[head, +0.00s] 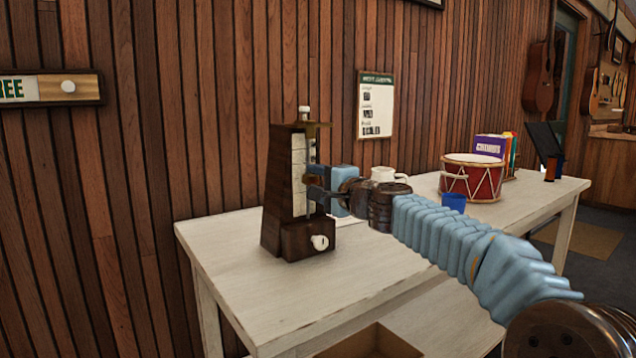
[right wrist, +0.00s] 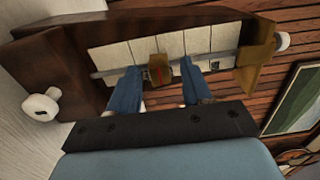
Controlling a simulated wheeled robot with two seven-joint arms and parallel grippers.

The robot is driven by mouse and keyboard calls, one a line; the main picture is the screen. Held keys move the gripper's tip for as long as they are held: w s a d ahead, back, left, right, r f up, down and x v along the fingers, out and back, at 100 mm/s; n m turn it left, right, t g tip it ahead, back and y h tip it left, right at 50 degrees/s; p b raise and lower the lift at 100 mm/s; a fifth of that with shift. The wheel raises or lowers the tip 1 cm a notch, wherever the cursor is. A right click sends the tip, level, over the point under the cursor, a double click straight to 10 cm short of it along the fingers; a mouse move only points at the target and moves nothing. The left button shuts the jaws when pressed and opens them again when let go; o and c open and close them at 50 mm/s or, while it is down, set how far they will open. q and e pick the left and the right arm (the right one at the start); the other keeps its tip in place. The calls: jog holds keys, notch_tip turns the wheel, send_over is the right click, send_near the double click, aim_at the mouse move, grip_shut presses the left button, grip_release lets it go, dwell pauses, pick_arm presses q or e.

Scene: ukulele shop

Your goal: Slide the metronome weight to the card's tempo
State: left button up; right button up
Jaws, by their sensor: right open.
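The metronome (head: 290,195) is a dark wooden tapered case standing upright at the near left of the white table. It has a pale scale (right wrist: 200,42), a thin rod and a white side knob (head: 320,242). The brass weight (right wrist: 158,72), with a red mark, sits partway along the rod in the right wrist view. My right gripper (head: 312,181) is at the metronome's front. Its blue fingers (right wrist: 160,70) are open, one on each side of the weight, with visible gaps. The scale's numbers are not readable. My left gripper is out of view.
A printed sheet (head: 376,105) hangs on the wall; its small text is unreadable. The white table (head: 235,265) also bears a white mug (head: 388,174), a blue cup (head: 453,202), a red drum (head: 472,180) and books (head: 490,147). Bare tabletop lies in front of the metronome.

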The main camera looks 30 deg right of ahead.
aim_at(308, 163)
grip_shut()
notch_tip(308, 163, up, 4)
jog(key=p, duration=0.3)
jog(key=shift+f, duration=0.35)
grip_release()
jog(key=s+d+b, duration=0.1)
jog(key=s, duration=1.2)
jog(key=shift+s, duration=0.4)
